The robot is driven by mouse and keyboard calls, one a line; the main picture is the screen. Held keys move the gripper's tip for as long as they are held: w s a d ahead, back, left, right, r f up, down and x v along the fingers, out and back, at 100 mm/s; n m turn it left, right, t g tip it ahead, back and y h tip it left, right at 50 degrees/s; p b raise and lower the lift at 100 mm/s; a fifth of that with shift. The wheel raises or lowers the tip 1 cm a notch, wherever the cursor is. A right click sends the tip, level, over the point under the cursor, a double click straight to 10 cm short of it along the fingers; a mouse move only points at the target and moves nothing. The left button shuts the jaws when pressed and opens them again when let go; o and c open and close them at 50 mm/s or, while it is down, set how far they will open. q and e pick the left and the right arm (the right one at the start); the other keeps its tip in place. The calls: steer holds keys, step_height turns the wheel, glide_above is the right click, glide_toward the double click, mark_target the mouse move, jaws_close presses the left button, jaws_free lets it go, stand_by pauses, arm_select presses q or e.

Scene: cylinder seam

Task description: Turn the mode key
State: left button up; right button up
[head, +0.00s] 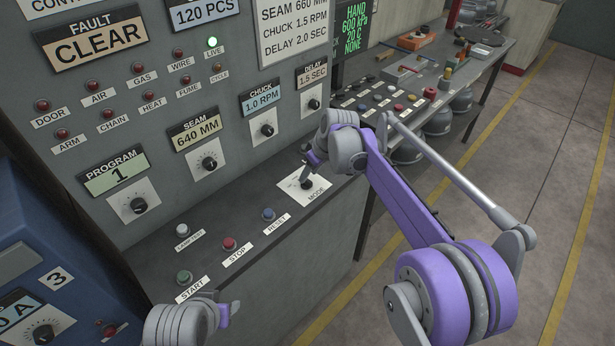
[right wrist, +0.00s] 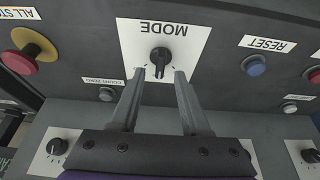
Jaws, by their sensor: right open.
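The mode key (head: 306,184) is a small black knob on a white plate labelled MODE, on the sloped desk of the grey panel. In the right wrist view the mode key (right wrist: 160,60) shows clearly in the middle of its plate. My right gripper (head: 308,167) is just above the key, partly covering it in the head view. In the right wrist view its two fingers (right wrist: 158,78) are apart, with the tips close to either side of the key and nothing held. My left gripper (head: 230,311) is at the bottom, near the START button; its jaw opening is unclear.
RESET (head: 268,214), STOP (head: 229,243) and START (head: 184,277) buttons lie left of the key. An ALL STOP button (right wrist: 28,52) is beside the plate in the wrist view. The upright panel with dials, such as CHUCK (head: 267,130), rises behind.

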steer(key=shift+x, duration=1.4)
jaws_close()
